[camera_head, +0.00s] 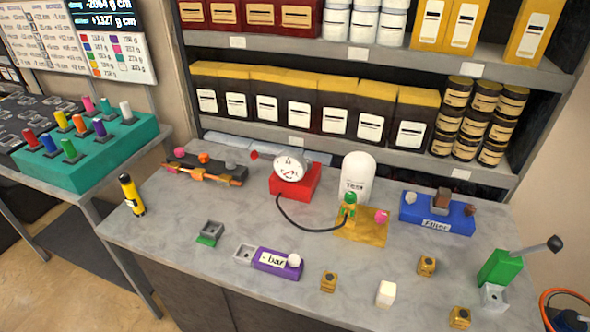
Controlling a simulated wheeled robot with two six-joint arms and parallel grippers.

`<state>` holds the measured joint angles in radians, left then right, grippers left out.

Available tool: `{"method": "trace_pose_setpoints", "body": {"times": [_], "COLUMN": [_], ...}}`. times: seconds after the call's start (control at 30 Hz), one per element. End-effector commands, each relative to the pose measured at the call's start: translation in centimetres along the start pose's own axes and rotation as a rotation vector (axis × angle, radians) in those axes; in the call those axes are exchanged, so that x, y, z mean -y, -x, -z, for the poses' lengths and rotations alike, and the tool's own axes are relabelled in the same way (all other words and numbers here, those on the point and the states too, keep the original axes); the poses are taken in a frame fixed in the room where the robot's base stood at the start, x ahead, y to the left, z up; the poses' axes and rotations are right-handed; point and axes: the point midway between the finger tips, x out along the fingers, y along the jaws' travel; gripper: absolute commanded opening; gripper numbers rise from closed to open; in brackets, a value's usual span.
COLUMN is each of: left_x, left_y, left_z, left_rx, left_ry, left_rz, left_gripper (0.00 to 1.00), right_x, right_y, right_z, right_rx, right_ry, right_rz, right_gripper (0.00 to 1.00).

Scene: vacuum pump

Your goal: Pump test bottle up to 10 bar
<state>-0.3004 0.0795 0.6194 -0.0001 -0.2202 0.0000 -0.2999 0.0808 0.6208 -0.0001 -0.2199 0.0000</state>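The white test bottle (357,178), labelled "TEST", stands upright on the bench at the back. At its foot is a yellow base (364,232) with a green fitting (350,203) and a pink knob (382,216). A round white gauge (291,166) sits on a red block (302,183); its reading is too small to tell. A black hose (303,226) runs from the gauge block to the yellow base. A purple box (270,261) labelled "bar" has a white knob. A green block (499,268) has a tilted lever with a black knob. Neither gripper is in view.
A blue "Filter" box (455,220) stands at right. Small brass blocks (328,282) and a white block (386,293) lie in front. A shelf (320,145) bounds the back. The bench's left front is mostly clear.

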Motion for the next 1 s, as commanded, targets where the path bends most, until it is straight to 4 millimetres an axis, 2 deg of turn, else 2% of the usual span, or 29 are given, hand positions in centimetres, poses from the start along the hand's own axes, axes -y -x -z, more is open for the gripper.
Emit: {"method": "trace_pose_setpoints", "body": {"times": [0.03,0.27,1.0], "left_x": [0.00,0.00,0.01], "left_y": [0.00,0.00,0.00], "left_z": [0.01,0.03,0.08], "left_rx": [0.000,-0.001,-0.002], "left_ry": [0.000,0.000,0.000], "left_rz": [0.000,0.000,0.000], "left_gripper": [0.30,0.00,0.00], "right_x": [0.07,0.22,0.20], "right_y": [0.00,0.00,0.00], "right_z": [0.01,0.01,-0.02], "right_rx": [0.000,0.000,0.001], "right_ry": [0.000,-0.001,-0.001], "right_rz": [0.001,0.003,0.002], "right_gripper": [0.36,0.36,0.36]}}
